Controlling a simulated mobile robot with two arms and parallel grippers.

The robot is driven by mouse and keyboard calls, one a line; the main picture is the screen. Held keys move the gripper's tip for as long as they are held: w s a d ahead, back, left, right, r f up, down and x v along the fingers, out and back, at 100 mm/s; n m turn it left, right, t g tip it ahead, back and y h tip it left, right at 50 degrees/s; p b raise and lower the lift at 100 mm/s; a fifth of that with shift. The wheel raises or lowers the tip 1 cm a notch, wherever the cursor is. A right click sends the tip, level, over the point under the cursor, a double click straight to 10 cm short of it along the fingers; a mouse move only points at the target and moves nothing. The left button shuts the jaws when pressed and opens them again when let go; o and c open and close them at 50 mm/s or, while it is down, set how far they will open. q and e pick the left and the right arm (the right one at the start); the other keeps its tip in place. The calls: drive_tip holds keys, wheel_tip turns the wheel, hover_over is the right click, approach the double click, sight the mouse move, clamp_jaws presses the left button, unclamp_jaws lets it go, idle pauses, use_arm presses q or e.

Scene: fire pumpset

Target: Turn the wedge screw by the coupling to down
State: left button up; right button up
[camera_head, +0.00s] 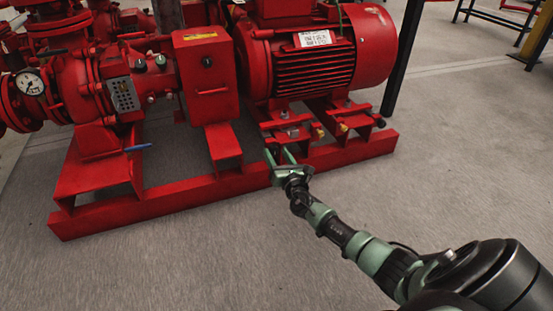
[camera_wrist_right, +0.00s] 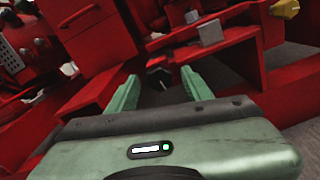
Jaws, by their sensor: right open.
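My right gripper (camera_head: 278,155) is open in the head view, reaching in from the lower right to the red base frame under the left end of the motor. In the right wrist view its two green fingers (camera_wrist_right: 158,80) are spread, with a small dark screw head (camera_wrist_right: 159,77) showing between and beyond the tips. This looks like the wedge screw by the coupling; I cannot tell contact or its exact turn. In the head view I cannot make the screw out behind the fingers. The red coupling guard (camera_head: 207,75) stands to the left of the gripper. My left gripper is not in view.
The red motor (camera_head: 320,55) sits above and right of the gripper. Yellow knobs (camera_head: 320,132) are on the base to the right. The red base rail (camera_head: 200,190) runs across below. A blue lever (camera_head: 138,148) sticks out at left. Grey floor in front is clear.

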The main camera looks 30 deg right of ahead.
drive_tip(key=shift+w, duration=0.25)
clamp_jaws()
